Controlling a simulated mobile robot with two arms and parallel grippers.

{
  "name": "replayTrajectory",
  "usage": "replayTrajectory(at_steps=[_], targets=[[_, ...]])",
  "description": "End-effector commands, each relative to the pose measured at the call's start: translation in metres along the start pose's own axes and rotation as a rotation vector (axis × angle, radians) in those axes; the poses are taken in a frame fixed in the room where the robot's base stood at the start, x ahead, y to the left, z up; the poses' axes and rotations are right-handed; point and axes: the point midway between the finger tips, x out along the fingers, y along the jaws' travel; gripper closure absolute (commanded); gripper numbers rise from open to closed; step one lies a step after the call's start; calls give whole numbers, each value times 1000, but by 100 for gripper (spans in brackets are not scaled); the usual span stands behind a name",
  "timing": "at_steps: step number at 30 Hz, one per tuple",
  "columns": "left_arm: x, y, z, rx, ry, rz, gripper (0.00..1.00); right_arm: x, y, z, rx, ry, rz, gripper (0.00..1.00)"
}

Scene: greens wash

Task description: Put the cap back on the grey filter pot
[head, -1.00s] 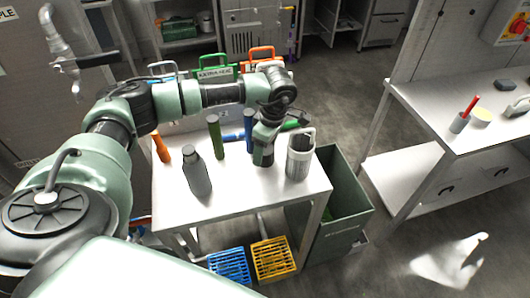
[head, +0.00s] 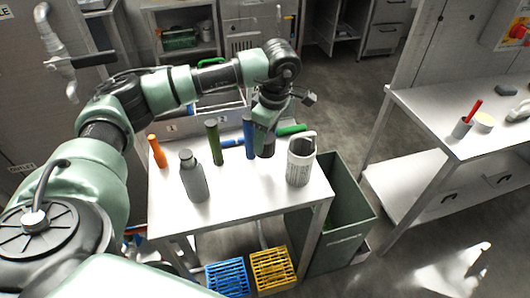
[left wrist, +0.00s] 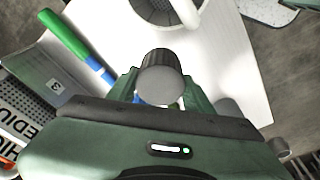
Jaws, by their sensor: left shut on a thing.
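The grey filter pot (head: 300,165) stands upright at the right front of the white table, its curved handle at the top. In the left wrist view its round open top (left wrist: 168,8) shows at the upper edge, dark inside. My left gripper (head: 265,152) is just left of the pot in the head view, pointing down. In the left wrist view it (left wrist: 161,88) is shut on a short grey cylinder with a flat round face, which looks like the cap (left wrist: 162,76). The cap is apart from the pot and cannot be made out in the head view. My right gripper is not in view.
A grey bottle (head: 193,178), an orange bottle (head: 157,151), a green cylinder (head: 214,143) and a blue cylinder (head: 248,136) stand on the table. A green-and-blue tool (left wrist: 72,42) lies behind. A green bin (head: 340,210) stands right of the table (head: 250,215).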

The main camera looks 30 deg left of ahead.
Motion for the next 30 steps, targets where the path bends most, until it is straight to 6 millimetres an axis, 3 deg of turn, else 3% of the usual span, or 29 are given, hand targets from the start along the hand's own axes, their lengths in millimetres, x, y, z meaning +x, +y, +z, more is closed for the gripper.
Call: replayTrajectory(at_steps=[21, 30], targets=[[-17, -110, 108, 7, -2, 1, 88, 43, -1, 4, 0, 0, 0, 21], [-22, -138, 133, 2, -1, 1, 88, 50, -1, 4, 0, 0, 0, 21]])
